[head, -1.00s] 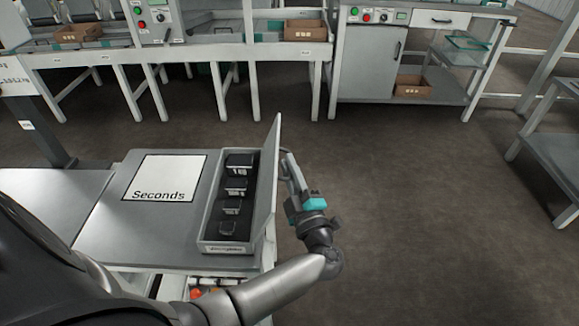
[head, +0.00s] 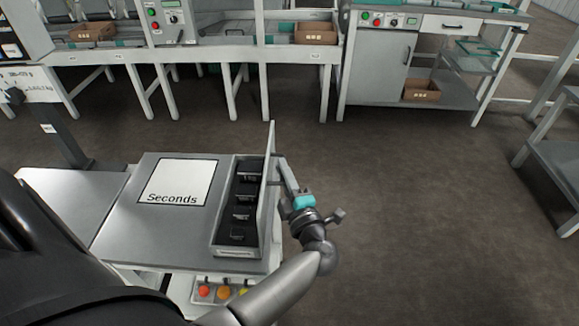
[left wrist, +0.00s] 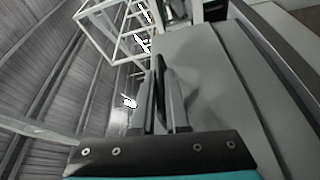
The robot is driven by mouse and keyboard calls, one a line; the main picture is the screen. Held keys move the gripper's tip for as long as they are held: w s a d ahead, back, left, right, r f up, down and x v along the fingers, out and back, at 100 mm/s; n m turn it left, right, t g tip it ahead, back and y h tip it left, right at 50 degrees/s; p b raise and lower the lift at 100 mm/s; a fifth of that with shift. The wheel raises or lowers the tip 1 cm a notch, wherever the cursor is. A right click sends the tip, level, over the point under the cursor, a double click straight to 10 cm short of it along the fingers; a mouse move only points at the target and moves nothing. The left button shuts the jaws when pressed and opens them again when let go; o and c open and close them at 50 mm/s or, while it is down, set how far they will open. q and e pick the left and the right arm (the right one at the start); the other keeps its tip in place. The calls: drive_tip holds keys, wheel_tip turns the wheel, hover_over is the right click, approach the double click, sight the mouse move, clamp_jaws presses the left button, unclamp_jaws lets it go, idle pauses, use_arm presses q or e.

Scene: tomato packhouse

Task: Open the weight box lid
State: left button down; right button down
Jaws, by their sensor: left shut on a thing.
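The weight box (head: 238,253) stands at the right end of the grey table, with several dark weights (head: 246,192) in its slots. Its lid (head: 264,195) is raised and stands nearly upright along the box's right side. My left gripper (head: 280,168) is on the outer, right side of the lid, shut, with its fingers at the lid's far part. The exact grip is hard to see. In the left wrist view, the fingers (left wrist: 162,98) are close together beside a large grey panel (left wrist: 208,85), which looks like the lid. My right gripper is not in view.
A white card reading "Seconds" (head: 178,182) lies left of the box on the table (head: 125,225). Coloured buttons (head: 222,292) are below the front edge. Open floor (head: 410,200) lies to the right. Benches and a cabinet (head: 375,65) stand at the back.

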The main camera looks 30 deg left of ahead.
use_arm(q)
drive_tip(key=shift+r, duration=0.1)
drive_tip(key=c, duration=0.9)
unclamp_jaws()
